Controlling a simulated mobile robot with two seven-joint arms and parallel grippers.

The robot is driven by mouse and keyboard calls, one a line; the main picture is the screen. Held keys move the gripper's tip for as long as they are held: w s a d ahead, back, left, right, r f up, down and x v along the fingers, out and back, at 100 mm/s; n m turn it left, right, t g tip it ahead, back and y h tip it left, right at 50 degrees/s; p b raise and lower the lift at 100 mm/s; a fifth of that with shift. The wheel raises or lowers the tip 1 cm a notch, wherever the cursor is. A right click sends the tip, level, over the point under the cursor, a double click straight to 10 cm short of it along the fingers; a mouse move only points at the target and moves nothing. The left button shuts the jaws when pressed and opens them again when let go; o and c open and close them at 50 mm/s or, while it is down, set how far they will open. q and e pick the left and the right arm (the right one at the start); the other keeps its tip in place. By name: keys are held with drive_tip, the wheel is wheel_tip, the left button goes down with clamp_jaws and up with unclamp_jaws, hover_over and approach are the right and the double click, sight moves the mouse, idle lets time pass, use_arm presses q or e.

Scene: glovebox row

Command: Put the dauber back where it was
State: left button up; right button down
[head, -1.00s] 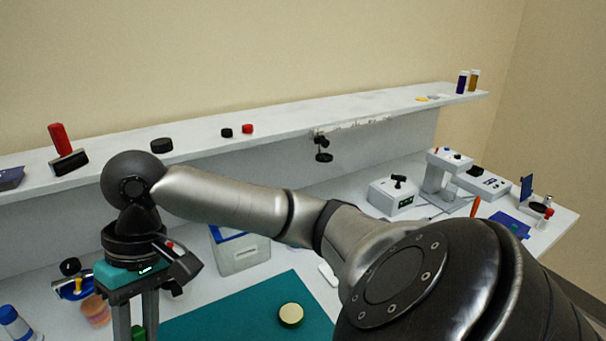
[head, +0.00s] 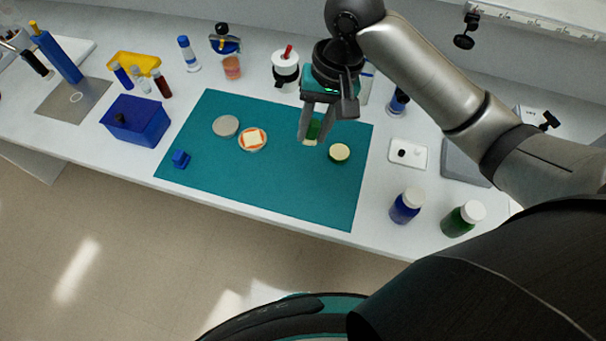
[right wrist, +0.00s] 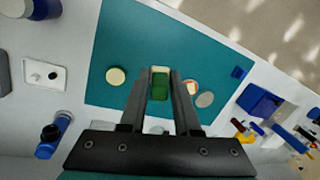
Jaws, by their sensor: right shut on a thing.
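The dauber, a small green block with a cream end (head: 313,130), is between the fingers of my right gripper (head: 312,128), which is shut on it. It points cream end down over the teal mat (head: 220,190). In the right wrist view the dauber (right wrist: 159,88) sits between the two fingertips (right wrist: 160,85). I cannot tell whether its lower end touches the mat. A round cream-topped green pot (head: 340,153) stands on the mat just right of the gripper, apart from the dauber. My left gripper is not in view.
On the mat are a dish with an orange and cream top (head: 252,140), a grey disc (head: 225,126) and a blue cube (head: 180,158). A blue box (head: 135,120) stands left, bottles (head: 405,206) right. A red-handled white pot (head: 285,68) is behind. The front mat is clear.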

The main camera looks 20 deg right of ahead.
drive_tip(key=s+a+r+m+h+p, duration=0.2)
drive_tip(key=a+r+m+p, duration=0.1)
drive_tip(key=p, duration=0.6)
drive_tip(key=b, duration=0.2)
hover_over(299, 196)
wheel_tip(299, 196, down, 17)
drive_tip(key=shift+r, duration=0.1)
drive_tip(key=shift+f+b, duration=0.65)
drive_tip(key=shift+f, duration=1.2)
drive_tip(key=shift+f, duration=0.1)
drive_tip(key=c, duration=0.6)
unclamp_jaws()
wheel_tip(299, 196, up, 12)
drive_tip(key=p, duration=0.2)
drive_tip(key=shift+p, duration=0.35)
